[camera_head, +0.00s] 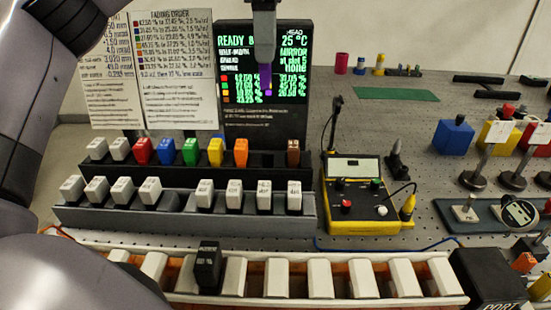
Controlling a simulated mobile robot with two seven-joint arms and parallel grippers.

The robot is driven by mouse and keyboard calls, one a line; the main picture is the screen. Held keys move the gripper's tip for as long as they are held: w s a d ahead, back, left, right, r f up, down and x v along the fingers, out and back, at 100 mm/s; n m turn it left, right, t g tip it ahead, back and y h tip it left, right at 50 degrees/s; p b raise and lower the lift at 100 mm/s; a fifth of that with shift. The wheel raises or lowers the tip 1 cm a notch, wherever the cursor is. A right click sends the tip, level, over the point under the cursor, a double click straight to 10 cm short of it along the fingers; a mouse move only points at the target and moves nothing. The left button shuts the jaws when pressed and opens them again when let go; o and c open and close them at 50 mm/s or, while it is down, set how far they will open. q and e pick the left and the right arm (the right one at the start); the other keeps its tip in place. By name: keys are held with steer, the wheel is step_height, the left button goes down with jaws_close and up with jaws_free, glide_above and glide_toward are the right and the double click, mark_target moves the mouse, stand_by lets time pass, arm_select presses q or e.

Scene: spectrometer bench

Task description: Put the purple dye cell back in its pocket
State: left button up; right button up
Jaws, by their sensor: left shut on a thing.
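The purple dye cell (265,78) hangs upright in front of the dark screen. My left gripper (264,62) is shut on its top and holds it well above the racks. The black back rack (200,172) holds a row of cells: white ones at the left, then red, blue, green, yellow and orange, with a brown one (293,152) at the right end. Between the orange cell (241,152) and the brown one is an empty pocket (265,160), roughly below the purple cell in the picture. My right gripper is not in view.
A grey rack (185,221) with white cells and a gap stands in front. Nearer is a long row of white blocks with a black block (207,267). The screen (263,125) stands behind the racks. A yellow meter box (365,192) is right of them.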

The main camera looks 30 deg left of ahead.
mark_target(265, 73)
arm_select(q)
step_height(265, 73, down, 5)
steer(key=shift+s+f+b, duration=0.15)
steer(key=shift+b, duration=1)
steer(key=shift+f+b, duration=0.8)
steer(key=shift+f, duration=6.1)
steer(key=shift+f, duration=0.2)
steer(key=o, duration=1.1)
steer(key=shift+o, duration=0.2)
